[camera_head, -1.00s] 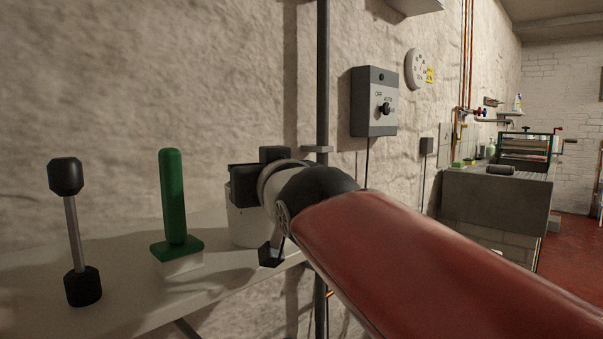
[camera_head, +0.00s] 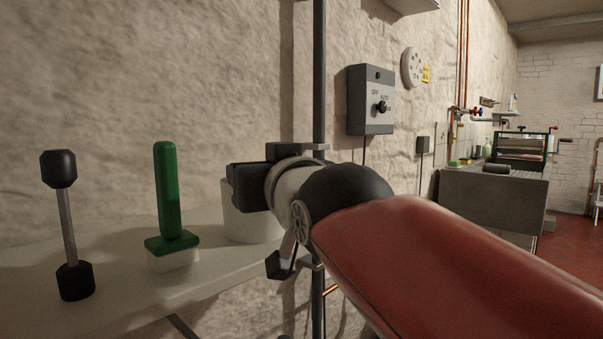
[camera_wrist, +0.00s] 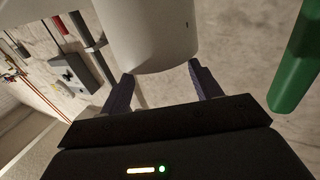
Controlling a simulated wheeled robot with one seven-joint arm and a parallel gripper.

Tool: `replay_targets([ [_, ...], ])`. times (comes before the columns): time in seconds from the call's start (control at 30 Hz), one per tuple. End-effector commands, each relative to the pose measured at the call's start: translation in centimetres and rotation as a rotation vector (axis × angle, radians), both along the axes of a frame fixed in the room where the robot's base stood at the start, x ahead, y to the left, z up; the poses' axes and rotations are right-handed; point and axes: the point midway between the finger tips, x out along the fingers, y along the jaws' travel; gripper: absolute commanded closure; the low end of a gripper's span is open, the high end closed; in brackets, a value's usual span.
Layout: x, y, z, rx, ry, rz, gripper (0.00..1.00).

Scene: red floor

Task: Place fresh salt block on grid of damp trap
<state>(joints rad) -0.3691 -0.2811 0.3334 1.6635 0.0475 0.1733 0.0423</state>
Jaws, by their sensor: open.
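A white cylindrical container (camera_head: 240,224), perhaps the damp trap, stands on the pale shelf, partly hidden behind my gripper (camera_wrist: 160,74). In the wrist view the container (camera_wrist: 148,35) is just ahead of my open fingers, whose tips lie near either side of its end; I cannot tell whether they touch it. No grid shows. A green tool with an upright handle (camera_head: 170,192) rests on a small white block (camera_head: 174,259), possibly the salt block, left of the container. The green handle (camera_wrist: 296,65) also shows at the right of the wrist view.
A black-ended metal bar (camera_head: 69,225) stands at the left of the shelf (camera_head: 120,300). A dark vertical pipe (camera_head: 320,90) and a grey switch box (camera_head: 371,100) are on the rough wall. A sink bench (camera_head: 490,205) stands far right on the red floor.

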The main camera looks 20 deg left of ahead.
Motion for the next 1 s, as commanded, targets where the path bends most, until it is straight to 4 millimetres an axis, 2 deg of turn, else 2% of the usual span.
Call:
replay_targets([
  [0.03, -1.2, -0.8, -0.1, 0.005, -0.005, 0.004, 0.37],
  [0.1, -2.4, -1.8, 0.0, 0.002, -0.004, 0.003, 0.37],
  [0.3, -4.8, -4.0, 0.0, 0.003, -0.003, 0.001, 0.37],
  [0.57, -5.7, -4.9, -0.1, -0.001, 0.002, -0.001, 0.37],
  [0.67, -4.9, -6.0, -1.6, -0.026, 0.030, -0.032, 0.37],
  [0.77, -3.4, -9.0, -5.6, -0.090, 0.113, -0.110, 0.37],
  [0.87, -2.1, -14.1, -11.9, -0.179, 0.255, -0.227, 0.37],
  [0.9, -2.0, -16.4, -14.7, -0.214, 0.323, -0.277, 0.37],
  [0.97, -2.3, -20.0, -18.9, -0.260, 0.430, -0.350, 0.37],
  [1.0, -2.9, -22.3, -21.7, -0.285, 0.505, -0.395, 0.37],
])
